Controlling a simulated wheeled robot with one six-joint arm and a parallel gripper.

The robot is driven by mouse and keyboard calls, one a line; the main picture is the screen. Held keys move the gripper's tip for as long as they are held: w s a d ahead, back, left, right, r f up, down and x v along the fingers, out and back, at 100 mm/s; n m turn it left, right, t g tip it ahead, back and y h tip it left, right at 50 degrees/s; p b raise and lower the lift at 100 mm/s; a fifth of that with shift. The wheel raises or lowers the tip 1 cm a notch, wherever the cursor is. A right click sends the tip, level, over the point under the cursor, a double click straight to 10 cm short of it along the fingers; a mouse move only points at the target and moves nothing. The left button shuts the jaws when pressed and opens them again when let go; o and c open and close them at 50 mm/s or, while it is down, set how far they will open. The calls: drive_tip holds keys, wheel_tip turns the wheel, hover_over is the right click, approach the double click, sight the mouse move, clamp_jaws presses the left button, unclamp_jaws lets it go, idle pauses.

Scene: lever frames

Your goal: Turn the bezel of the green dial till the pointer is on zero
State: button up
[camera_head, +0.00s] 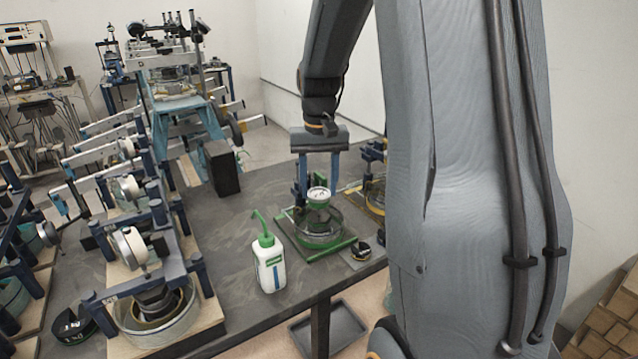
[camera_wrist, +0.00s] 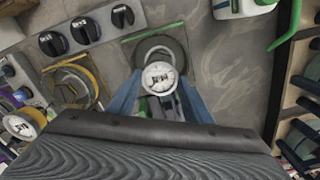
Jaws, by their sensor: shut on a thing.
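The green dial (camera_head: 318,195) has a white face and stands over a round ring on a green-edged base at the table's right part. In the wrist view its white face (camera_wrist: 159,78) shows dark marks, too small for me to read the pointer. My gripper (camera_head: 319,188) reaches down from above with its two blue fingers. In the wrist view the fingers of my gripper (camera_wrist: 160,84) lie on either side of the dial, shut on its bezel. The fingertips' contact is partly hidden.
A white bottle with a green spout (camera_head: 270,268) stands left of the green-edged base. A yellow-ringed frame (camera_wrist: 72,84) is close on the other side.

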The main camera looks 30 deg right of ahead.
sight(319, 193)
drive_tip(key=shift+r, duration=0.1)
idle(0.3)
drive_tip(key=o, duration=1.1)
drive_tip(key=shift+c, duration=0.2)
wheel_tip(319, 193, up, 8)
drive_tip(key=b, duration=0.2)
